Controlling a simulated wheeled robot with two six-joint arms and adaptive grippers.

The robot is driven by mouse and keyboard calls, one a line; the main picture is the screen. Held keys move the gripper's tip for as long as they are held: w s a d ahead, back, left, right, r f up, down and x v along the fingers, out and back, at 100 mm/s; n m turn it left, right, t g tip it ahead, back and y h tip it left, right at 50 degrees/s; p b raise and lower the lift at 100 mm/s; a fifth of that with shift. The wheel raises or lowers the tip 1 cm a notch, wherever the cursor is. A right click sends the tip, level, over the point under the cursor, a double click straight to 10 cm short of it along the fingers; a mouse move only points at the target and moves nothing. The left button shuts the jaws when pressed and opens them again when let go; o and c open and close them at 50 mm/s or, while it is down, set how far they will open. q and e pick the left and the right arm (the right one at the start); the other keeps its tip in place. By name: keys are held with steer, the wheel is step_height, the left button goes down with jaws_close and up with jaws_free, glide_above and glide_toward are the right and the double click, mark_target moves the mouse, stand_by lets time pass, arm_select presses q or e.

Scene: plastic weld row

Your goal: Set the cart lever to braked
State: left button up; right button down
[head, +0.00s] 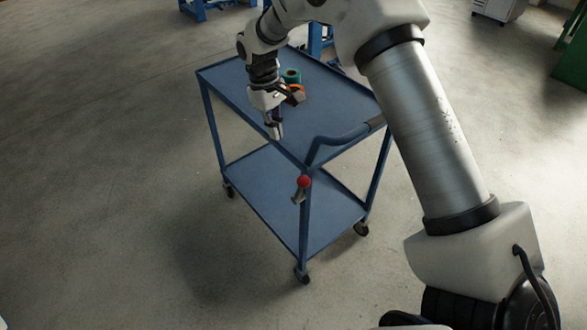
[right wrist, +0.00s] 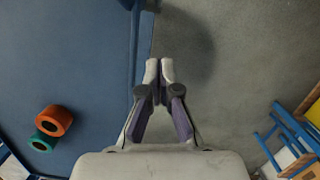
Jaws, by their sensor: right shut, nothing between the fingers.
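The blue two-shelf cart (head: 240,82) stands on the concrete floor, and its top shelf (right wrist: 70,50) fills the left of the right wrist view. The cart lever has a red ball knob (head: 304,182) and a small metal part (head: 298,197) just below it, at the near corner post. I cannot tell its setting from its pose. My right gripper (head: 278,134) points down near the cart's left edge, up and left of the knob and apart from it. In the right wrist view its fingertips (right wrist: 160,70) are together and empty. My left gripper is not in view.
A green roll (head: 291,75) and an orange roll (head: 298,89) sit on the cart top behind my right gripper. A curved blue handle (head: 338,138) rises at the near side, close to the knob. Open floor surrounds the cart's left and front.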

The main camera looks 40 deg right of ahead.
steer(key=p, duration=0.1)
glide_above(301, 190)
steer(key=w, duration=0.3)
step_height(301, 190, down, 10)
steer(key=shift+a+f, duration=0.1)
steer(key=shift+a, duration=0.15)
